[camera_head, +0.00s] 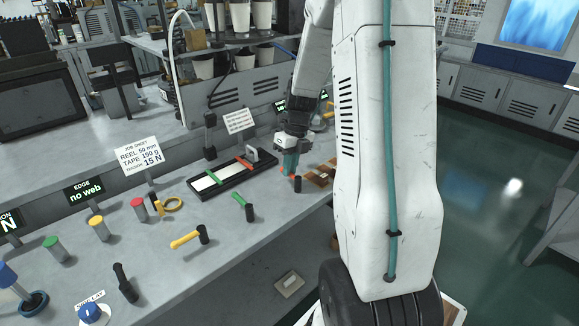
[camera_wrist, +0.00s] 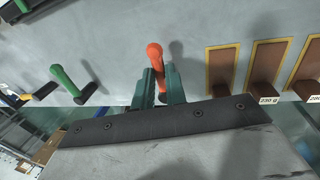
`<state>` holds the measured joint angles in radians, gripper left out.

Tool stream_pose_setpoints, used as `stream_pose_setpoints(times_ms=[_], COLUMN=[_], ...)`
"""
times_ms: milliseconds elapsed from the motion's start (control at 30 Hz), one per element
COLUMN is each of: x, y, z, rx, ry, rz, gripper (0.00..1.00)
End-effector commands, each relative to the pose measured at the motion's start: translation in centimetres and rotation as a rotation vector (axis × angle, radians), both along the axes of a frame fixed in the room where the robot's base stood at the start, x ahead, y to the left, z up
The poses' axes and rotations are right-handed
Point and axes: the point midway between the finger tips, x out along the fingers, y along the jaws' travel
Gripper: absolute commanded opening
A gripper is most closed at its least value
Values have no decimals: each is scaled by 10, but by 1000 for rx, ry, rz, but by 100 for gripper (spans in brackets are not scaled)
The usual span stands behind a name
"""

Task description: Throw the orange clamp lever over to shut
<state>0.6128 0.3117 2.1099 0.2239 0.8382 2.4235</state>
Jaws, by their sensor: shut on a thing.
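The orange clamp lever (camera_wrist: 154,54) has a rounded knob end and stands between the two teal fingers of my gripper (camera_wrist: 161,88) in the wrist view. The fingers are shut on the lever, with its knob sticking out past them. In the head view my gripper (camera_head: 290,164) reaches down to the bench near its front edge. Only small bits of the orange lever show there beside the fingers, and a short black post (camera_head: 297,184) stands just below them. The lever's base is hidden behind my fingers in the wrist view.
A green lever (camera_head: 240,199) and a yellow lever (camera_head: 186,239) stand on black posts to the left. Behind lies a black tray (camera_head: 215,188) with a white strip. Brown blocks in yellow frames (camera_wrist: 223,67) are close on the right. Bare bench lies beyond the lever.

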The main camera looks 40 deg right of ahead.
Motion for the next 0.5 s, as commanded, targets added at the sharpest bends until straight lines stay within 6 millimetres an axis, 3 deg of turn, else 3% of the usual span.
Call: stream_pose_setpoints(times_ms=[400, 433, 500], x=[1, 1, 1], y=[-2, -2, -1], z=[1, 1, 1], rx=[-2, -2, -2], ry=[-4, -4, -4], rz=[-9, -9, -9], gripper=[0, 22, 35])
